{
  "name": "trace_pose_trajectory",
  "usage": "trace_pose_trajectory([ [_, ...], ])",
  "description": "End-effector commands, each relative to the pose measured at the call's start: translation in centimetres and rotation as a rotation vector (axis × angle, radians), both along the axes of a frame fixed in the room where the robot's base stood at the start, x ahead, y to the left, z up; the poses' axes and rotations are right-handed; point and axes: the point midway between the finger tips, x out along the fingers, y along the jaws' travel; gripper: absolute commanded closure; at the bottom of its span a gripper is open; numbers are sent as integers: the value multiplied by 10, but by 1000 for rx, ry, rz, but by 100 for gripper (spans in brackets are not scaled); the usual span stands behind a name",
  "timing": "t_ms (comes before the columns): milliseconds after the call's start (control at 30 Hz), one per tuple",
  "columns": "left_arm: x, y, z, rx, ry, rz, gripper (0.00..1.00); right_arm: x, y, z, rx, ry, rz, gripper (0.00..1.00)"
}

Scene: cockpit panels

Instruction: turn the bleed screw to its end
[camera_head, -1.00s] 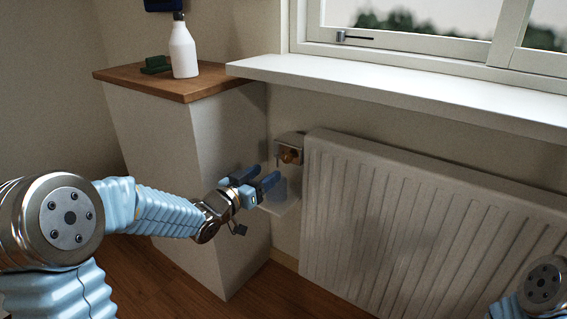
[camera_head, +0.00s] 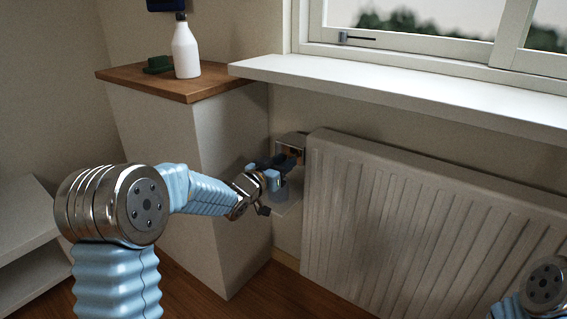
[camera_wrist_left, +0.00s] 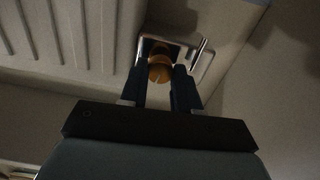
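The bleed screw (camera_wrist_left: 160,70) is a round brass-coloured knob with a pale mark on its face, set in a metal bracket (camera_wrist_left: 203,62) at the radiator's end. In the head view the bracket (camera_head: 290,143) shows at the radiator's upper left corner, with the screw mostly hidden behind my fingers. My left gripper (camera_wrist_left: 162,88) is open, its two dark fingers on either side of the knob. I cannot tell whether they touch it. In the head view my left gripper (camera_head: 278,163) reaches up to the bracket. My right gripper is out of view.
The white radiator (camera_head: 420,220) stands right of the bracket, under the windowsill (camera_head: 400,95). A small pale shelf with a cup (camera_head: 283,190) is just below my left gripper. A white bottle (camera_head: 186,50) and green object (camera_head: 158,65) stand on the wooden ledge (camera_head: 140,82).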

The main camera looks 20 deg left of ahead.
Motion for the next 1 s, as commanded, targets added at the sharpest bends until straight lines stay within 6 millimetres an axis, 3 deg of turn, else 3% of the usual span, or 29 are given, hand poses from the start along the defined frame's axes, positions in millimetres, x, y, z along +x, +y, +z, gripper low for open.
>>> trace_pose_trajectory([
  [33,0,0,0,0,0,0,80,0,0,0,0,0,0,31],
  [167,0,0,0,0,0,0,99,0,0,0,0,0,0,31],
  [500,0,1,-1,-163,58,0,99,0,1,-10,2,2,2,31],
  [767,0,0,0,-169,62,0,99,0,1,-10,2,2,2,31],
  [800,0,0,-1,-169,62,0,64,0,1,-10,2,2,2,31],
  [933,0,0,0,-169,62,0,44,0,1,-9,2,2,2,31],
  [1000,0,0,0,-169,62,0,43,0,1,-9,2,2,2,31],
])
